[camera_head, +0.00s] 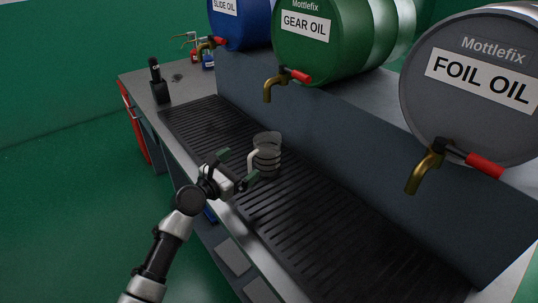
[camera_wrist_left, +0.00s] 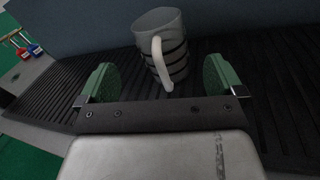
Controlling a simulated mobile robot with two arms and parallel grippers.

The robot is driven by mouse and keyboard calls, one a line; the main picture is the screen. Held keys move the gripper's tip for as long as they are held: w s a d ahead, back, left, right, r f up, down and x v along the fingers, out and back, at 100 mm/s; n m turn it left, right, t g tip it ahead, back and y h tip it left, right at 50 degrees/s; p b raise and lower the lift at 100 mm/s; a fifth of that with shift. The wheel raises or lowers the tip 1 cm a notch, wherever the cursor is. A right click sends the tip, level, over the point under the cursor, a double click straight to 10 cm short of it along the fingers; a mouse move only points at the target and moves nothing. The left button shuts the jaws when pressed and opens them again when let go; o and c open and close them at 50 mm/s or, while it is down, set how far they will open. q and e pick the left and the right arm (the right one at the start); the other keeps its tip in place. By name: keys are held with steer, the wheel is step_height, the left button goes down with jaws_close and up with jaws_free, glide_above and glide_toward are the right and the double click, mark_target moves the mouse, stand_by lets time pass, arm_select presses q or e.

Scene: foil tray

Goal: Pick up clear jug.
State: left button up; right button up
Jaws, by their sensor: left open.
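The clear jug (camera_head: 268,154) stands upright on the black slatted drip tray (camera_head: 325,215) in the head view. It is see-through with dark bands, and its pale handle faces my left gripper. My left gripper (camera_head: 238,168) is open and empty, just in front of the jug on the handle side. In the left wrist view the jug (camera_wrist_left: 172,50) is ahead, past the two green finger pads, with its handle between them in the picture. The fingers (camera_wrist_left: 159,82) look apart from the jug. My right gripper is in neither view.
Blue, green and grey drums (camera_head: 470,85) labelled SLIDE OIL, GEAR OIL and FOIL OIL lie on a raised dark ledge behind the tray. Their brass taps (camera_head: 425,170) with red handles stick out over it. A black object (camera_head: 157,85) stands at the bench's far left end.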

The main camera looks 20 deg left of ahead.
mark_target(250, 157)
arm_select(q)
steer(key=x, duration=0.7)
steer(key=shift+w+b, duration=0.3)
steer(key=shift+b, duration=0.1)
steer(key=shift+s, duration=0.1)
jaws_close()
